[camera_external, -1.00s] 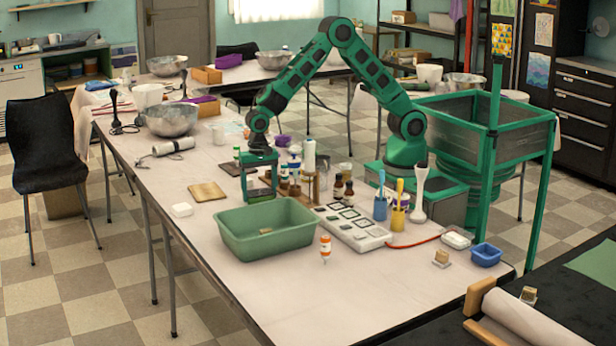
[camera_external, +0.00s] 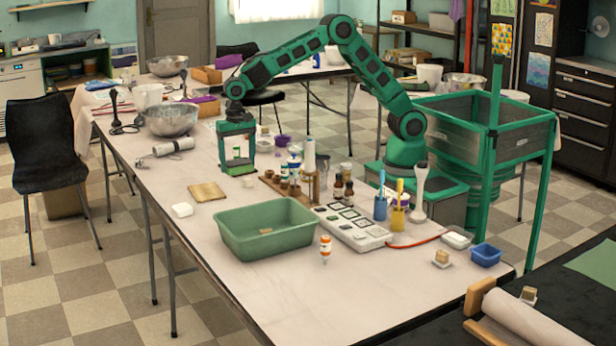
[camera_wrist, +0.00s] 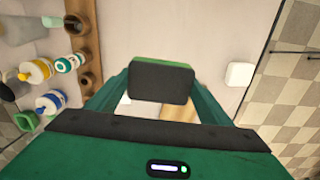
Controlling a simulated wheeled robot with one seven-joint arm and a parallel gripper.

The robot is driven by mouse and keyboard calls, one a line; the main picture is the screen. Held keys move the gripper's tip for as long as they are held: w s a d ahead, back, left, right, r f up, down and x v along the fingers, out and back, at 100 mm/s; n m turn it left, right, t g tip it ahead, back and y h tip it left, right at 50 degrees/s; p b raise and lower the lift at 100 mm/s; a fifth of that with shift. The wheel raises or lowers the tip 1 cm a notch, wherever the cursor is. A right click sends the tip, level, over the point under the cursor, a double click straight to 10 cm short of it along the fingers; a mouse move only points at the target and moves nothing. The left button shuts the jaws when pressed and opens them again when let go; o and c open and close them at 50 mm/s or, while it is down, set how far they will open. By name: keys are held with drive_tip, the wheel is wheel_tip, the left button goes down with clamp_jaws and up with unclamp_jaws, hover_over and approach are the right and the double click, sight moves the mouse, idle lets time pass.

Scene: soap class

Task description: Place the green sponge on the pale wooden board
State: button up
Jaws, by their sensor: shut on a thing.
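My gripper (camera_external: 237,166) is over the far middle of the long table, beyond the pale wooden board (camera_external: 207,191). The board lies flat and looks bare in the external view. In the wrist view, my gripper (camera_wrist: 160,88) is shut on the green sponge (camera_wrist: 162,82), which shows a dark face and a thin green edge. A tan patch of the board (camera_wrist: 182,114) shows behind the sponge, partly hidden by it and the gripper body. In the external view I cannot tell the sponge apart from the green and white shape between the fingers.
A green tub (camera_external: 265,245) stands at the near side of the board. A white block (camera_external: 182,210) lies close to the board's near left. A wooden rack (camera_external: 288,190) with bottles is to the right. A hand blender (camera_external: 174,147) lies to the left.

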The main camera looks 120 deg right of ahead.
drive_tip(key=shift+w+d+r, duration=0.2)
drive_tip(key=shift+w+d, duration=0.4)
drive_tip(key=shift+w, duration=0.35)
hover_over(214, 190)
drive_tip(key=shift+n, duration=0.3)
drive_tip(key=f, duration=0.7)
drive_tip(key=shift+d, duration=0.25)
drive_tip(key=shift+f, duration=1.95)
drive_tip(key=o, duration=1)
drive_tip(key=shift+f, duration=0.1)
